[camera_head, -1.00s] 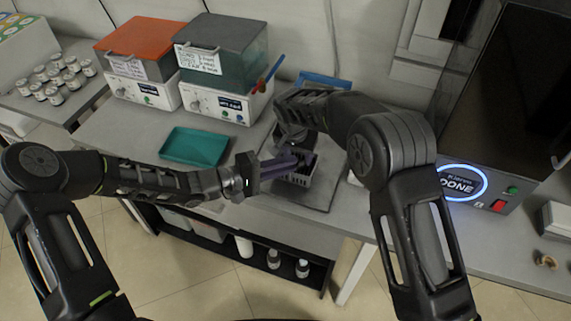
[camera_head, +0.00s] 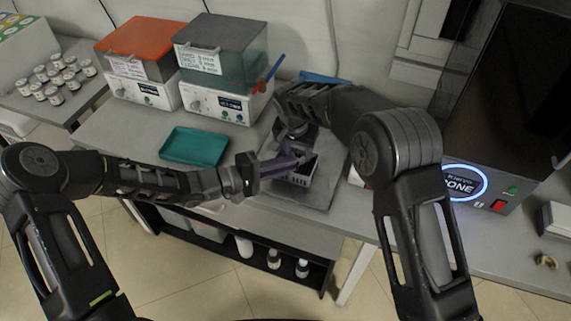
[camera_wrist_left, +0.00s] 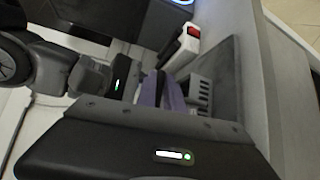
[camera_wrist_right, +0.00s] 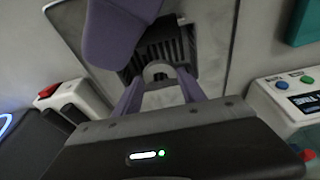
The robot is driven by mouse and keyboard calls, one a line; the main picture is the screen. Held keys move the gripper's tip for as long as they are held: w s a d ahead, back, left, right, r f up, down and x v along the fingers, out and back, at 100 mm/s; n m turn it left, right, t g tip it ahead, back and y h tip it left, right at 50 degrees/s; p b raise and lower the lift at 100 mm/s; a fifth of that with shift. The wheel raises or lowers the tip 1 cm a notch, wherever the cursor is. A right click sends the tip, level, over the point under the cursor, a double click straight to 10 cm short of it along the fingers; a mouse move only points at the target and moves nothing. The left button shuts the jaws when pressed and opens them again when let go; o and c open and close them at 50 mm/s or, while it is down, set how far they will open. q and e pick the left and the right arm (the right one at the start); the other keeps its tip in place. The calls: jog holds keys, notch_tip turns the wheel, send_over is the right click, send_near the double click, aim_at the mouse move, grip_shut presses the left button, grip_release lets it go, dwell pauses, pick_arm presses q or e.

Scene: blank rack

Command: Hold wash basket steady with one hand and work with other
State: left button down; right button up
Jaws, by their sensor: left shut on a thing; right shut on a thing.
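The wash basket (camera_head: 297,179) is a small light-grey slotted box on the dark mat on the bench. It also shows in the left wrist view (camera_wrist_left: 199,94) and the right wrist view (camera_wrist_right: 185,48), with a dark slotted inside. My left gripper (camera_head: 286,162) comes in from the left, its purple fingers shut on the basket's near-left edge. My right gripper (camera_head: 297,147) points down over the basket's back part. Its fingers (camera_wrist_right: 160,82) are shut on a small rounded grey piece (camera_wrist_right: 158,69), partly hidden; I cannot tell whether it is clear of the slots.
A teal tray (camera_head: 194,146) lies left of the basket. Two lidded baths, one orange (camera_head: 140,38) and one grey (camera_head: 222,32), stand behind it. A dark machine with a blue-lit DONE ring (camera_head: 461,184) stands right. Several small jars (camera_head: 58,80) sit far left.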

jog(key=w+v, duration=0.1)
jog(key=v, duration=0.5)
jog(key=shift+w+d+r, duration=0.15)
jog(key=shift+d+r, duration=0.1)
jog(key=shift+r, duration=0.3)
dwell(0.5)
dwell(0.4)
pick_arm(q)
jog(key=c, duration=1.4)
grip_release()
jog(key=v, duration=1.2)
